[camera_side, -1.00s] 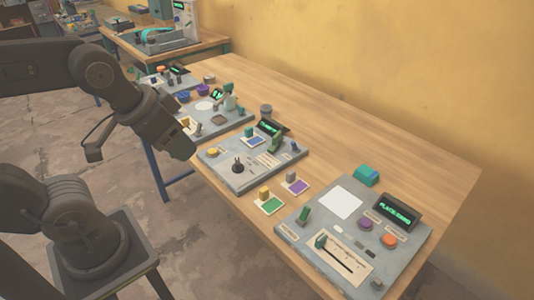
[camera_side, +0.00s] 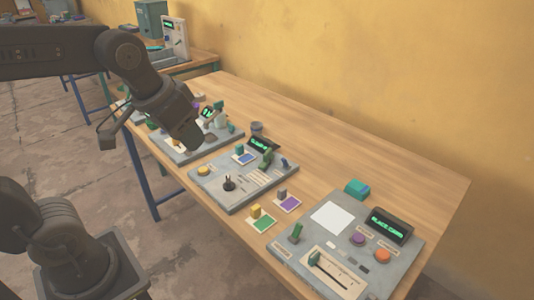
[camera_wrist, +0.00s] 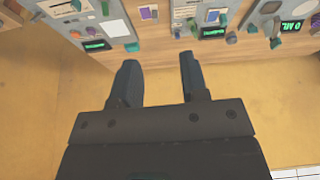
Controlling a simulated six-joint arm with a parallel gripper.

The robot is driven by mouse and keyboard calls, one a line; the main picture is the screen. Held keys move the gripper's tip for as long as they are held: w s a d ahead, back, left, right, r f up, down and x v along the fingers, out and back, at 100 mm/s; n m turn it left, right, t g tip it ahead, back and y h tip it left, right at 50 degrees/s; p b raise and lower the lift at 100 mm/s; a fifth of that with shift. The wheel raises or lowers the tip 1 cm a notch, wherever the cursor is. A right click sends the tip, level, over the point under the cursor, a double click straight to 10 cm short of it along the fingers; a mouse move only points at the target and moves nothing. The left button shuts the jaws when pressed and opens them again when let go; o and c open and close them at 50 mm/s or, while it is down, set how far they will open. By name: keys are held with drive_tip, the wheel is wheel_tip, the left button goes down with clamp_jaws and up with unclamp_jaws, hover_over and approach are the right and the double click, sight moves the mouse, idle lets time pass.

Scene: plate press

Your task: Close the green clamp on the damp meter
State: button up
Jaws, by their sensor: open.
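Several grey panels stand on a wooden bench; no label names the damp meter legibly. The middle panel (camera_side: 240,194) has a green upright piece (camera_side: 266,158) beside a lit display, possibly the green clamp; whether it is open I cannot tell. The near-right panel (camera_side: 291,252) has another small green lever (camera_side: 296,232). That view also shows a display panel (camera_wrist: 200,12) beyond the fingertips.
A teal box (camera_side: 357,189) and a dark cup (camera_side: 257,128) stand behind the panels. The bench top toward the wall is clear.

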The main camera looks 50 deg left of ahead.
drive_tip(key=w+a+r+g, duration=0.1)
drive_tip(key=w+r, duration=0.1)
drive_tip(key=w, duration=0.5)
drive_tip(key=n+g, duration=0.4)
hover_over(267, 151)
wheel_tip(267, 151, down, 12)
drive_tip(key=f, duration=0.1)
wheel_tip(267, 151, down, 14)
drive_tip(key=shift+d+r, duration=0.1)
drive_tip(key=shift+r, duration=0.1)
drive_tip(key=shift+c, duration=0.4)
clamp_jaws()
